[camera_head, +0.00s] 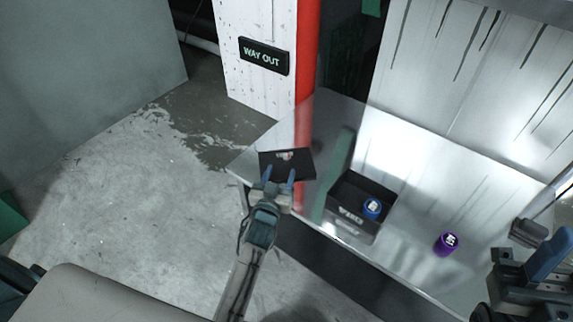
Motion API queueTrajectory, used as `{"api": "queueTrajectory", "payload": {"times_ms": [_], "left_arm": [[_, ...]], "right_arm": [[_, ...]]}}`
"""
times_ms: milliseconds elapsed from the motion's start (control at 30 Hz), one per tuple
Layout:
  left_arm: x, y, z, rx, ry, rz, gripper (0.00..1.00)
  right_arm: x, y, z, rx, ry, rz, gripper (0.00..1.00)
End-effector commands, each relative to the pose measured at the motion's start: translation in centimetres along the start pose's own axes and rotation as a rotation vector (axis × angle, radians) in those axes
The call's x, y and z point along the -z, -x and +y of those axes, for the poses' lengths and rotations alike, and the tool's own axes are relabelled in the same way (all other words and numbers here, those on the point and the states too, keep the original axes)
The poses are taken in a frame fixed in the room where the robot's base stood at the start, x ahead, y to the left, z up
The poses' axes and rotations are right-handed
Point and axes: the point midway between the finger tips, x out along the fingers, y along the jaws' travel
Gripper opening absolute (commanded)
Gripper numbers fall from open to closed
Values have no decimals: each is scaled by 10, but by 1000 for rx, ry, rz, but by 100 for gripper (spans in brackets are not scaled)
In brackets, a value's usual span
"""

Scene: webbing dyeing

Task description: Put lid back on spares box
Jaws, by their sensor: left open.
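The lid is a flat dark panel (300,172) with a pale mark, at the left end of the pale table. My left gripper (279,173) is open, its two blue fingers apart at the lid's near edge. I cannot tell whether they touch it. The spares box (350,224) is dark, open-topped and lettered on its front, to the right of the lid. A blue spool-like item (372,207) with a white label sits inside it. Part of my right arm, with a blue piece like a finger of the right gripper (547,254), shows at the right edge; its jaw opening is unclear.
A purple labelled spool (447,243) stands on the table (405,240) right of the box. A red post (307,60) and a white panel with a WAY OUT sign (263,56) stand behind the lid.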

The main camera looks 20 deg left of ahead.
Motion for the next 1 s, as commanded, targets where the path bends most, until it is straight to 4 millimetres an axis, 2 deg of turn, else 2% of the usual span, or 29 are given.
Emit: {"api": "queueTrajectory", "payload": {"times_ms": [400, 667, 733, 933, 1000], "left_arm": [[-2, -50, 0, -1, -1, 2, 50], [-1, -53, 0, 0, -1, 1, 50], [-1, -53, 0, 0, -1, 1, 43], [-1, -53, 0, 0, -1, 1, 3], [-1, -53, 0, 0, -1, 2, 0]], "right_arm": [[-1, 4, 0, -8, 2, 16, 36], [1, 1, 0, -10, 3, 28, 36], [1, 1, 0, -10, 3, 27, 36], [1, 2, 0, -10, 3, 24, 36], [1, 2, 0, -10, 3, 24, 36]]}}
